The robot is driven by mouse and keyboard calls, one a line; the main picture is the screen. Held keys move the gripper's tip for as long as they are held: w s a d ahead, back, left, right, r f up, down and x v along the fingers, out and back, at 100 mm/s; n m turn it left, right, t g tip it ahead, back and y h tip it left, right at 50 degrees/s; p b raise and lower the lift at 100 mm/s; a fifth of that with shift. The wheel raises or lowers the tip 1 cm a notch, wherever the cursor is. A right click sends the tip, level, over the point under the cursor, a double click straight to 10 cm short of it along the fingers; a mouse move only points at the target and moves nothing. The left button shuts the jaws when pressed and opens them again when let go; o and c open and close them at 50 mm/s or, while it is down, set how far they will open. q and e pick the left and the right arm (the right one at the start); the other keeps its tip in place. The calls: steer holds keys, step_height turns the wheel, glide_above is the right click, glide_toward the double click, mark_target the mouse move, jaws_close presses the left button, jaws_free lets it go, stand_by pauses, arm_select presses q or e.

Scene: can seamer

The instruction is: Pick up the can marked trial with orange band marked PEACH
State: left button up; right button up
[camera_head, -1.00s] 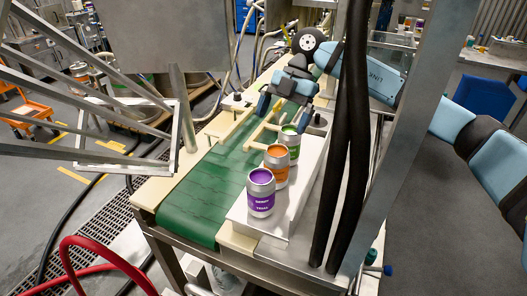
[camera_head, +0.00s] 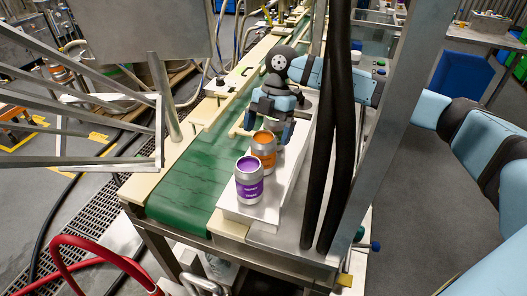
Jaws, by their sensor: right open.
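The can with the orange band (camera_head: 263,147) stands upright on a pale metal ledge beside the green conveyor belt. Its band's lettering is not readable here. A can with a purple band (camera_head: 249,182) stands upright just in front of it, nearer to me. My right gripper (camera_head: 268,127) is open, fingers pointing down, just behind and above the orange-banded can. From this view I cannot tell whether its fingers touch the can. The green-banded can is not visible; the gripper covers that area. My left gripper is not in view.
The green conveyor belt (camera_head: 185,188) runs along the left of the ledge (camera_head: 288,187) and is clear near me. Black hoses (camera_head: 331,130) and a metal post (camera_head: 383,130) stand upright on the right. A metal frame (camera_head: 158,130) is at left, with a red hose (camera_head: 75,240) below.

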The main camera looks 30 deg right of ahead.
mark_target(263, 154)
steer(key=x, duration=0.3)
steer(key=shift+w+f, duration=0.1)
steer(key=shift+f, duration=0.1)
steer(key=c, duration=1.2)
steer(key=shift+r, duration=0.1)
